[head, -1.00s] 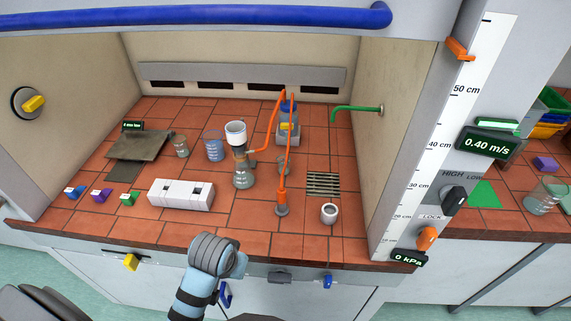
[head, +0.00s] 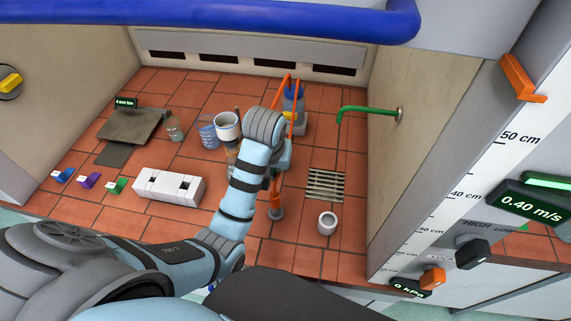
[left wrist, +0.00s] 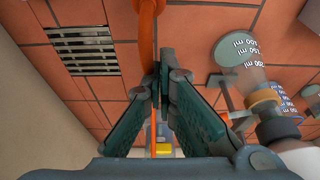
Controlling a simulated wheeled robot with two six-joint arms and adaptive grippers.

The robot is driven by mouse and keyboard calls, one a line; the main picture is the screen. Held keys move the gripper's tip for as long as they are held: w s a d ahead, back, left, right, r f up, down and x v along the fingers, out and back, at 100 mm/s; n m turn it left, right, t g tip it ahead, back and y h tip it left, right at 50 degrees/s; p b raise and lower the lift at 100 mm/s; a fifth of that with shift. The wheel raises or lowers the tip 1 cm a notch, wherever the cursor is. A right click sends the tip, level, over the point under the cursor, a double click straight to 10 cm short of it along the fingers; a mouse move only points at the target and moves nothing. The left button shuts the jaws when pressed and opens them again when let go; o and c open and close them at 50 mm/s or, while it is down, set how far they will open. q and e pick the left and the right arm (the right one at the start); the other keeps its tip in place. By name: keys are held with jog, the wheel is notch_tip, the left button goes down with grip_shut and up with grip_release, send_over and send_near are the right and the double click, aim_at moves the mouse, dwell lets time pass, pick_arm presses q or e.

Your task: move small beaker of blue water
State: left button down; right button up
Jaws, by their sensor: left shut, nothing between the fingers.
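A clear beaker with bluish contents (head: 208,135) stands on the red tiles left of the white funnel cup in the head view. A smaller glass beaker (head: 175,129) stands to its left; its contents look pale. I cannot tell for sure which is the small beaker of blue water. My left gripper (left wrist: 162,72) is shut and empty in the left wrist view, close beside an orange tube. In the head view its wrist reaches over the bench, and its fingertips are mostly hidden. My right gripper is not in view.
A white block (head: 168,186), a floor grate (head: 325,184), a small white cup (head: 327,223) and a green pipe (head: 365,108) stand around.

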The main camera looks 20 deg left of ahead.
pick_arm(q)
jog(key=x, duration=0.9)
jog(key=shift+d+f, duration=0.15)
jog(key=shift+f, duration=0.05)
jog(key=shift+w+a, duration=0.25)
jog(key=shift+w, duration=0.7)
jog(key=shift+w+a, duration=0.3)
jog(key=shift+w, duration=0.65)
